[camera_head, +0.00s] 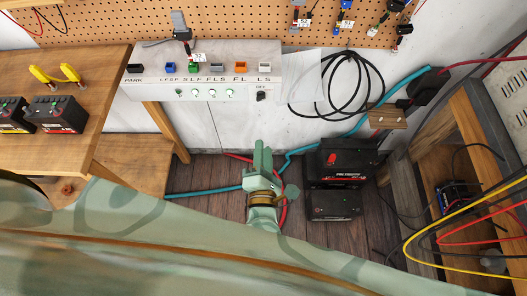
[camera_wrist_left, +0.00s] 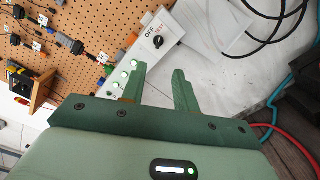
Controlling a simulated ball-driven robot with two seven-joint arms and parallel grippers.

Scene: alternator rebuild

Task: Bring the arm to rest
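My left gripper (camera_head: 262,152) is in the middle of the head view, in front of the test panel (camera_head: 206,90) and above the wooden floor. In the left wrist view, the left gripper (camera_wrist_left: 159,70) has its two green fingers apart, with nothing between them. My left arm (camera_head: 150,235) fills the bottom of the head view, close to the camera, and hides what lies below. My right gripper is not in view.
A workbench (camera_head: 98,90) with batteries (camera_head: 57,114) stands at the left. Black battery boxes (camera_head: 333,204) stand on the floor right of the gripper. A blue cable (camera_head: 205,192) and a red one run behind it. A wooden frame with loose wires is at the right.

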